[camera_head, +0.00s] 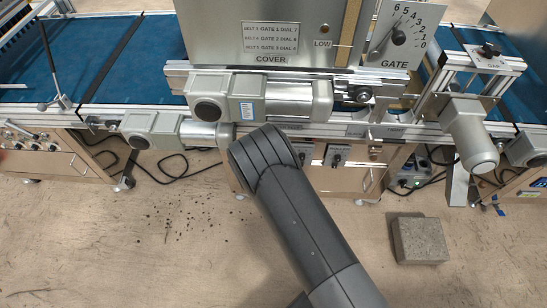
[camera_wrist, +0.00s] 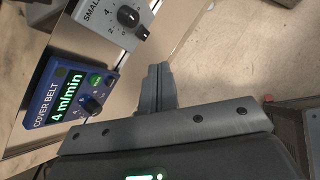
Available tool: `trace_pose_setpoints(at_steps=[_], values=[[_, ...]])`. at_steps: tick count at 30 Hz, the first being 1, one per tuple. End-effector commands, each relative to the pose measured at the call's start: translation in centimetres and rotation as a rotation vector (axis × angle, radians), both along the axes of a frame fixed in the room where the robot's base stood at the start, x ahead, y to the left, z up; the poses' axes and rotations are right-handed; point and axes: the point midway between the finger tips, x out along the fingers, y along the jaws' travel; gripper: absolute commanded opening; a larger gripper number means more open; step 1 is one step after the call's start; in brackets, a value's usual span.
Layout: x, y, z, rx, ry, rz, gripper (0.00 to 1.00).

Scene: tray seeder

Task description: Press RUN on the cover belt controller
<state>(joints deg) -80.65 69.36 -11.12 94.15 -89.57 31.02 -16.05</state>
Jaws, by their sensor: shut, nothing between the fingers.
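The cover belt controller (camera_wrist: 62,92) is a blue box in the wrist view. It stands at the left on a wooden panel, and its green display reads 4 m/min. A round green button (camera_wrist: 95,79) and a black knob (camera_wrist: 89,106) sit on its face; no RUN label is readable. My gripper (camera_wrist: 158,68) is shut and empty, to the right of the controller and apart from it. In the head view my dark arm hides the gripper, and I cannot make out the controller there.
A grey box with a black dial (camera_wrist: 128,17) is beside the controller. In the head view the hopper marked COVER (camera_head: 262,40) stands over the blue belt (camera_head: 150,65), with grey motors (camera_head: 298,100) projecting below.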

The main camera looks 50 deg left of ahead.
Motion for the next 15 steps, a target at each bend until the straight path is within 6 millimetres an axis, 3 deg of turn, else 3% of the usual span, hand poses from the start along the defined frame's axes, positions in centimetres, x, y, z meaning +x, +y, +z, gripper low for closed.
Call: trace_pose_setpoints(at_steps=[1, 6, 15], values=[[-1.3, 0.9, -1.2, -0.021, -0.032, 0.044, 0.0], [-4.3, 2.9, -3.7, -0.065, -0.129, 0.152, 0.0], [-6.5, 4.3, -5.2, -0.086, -0.194, 0.223, 0.0]])
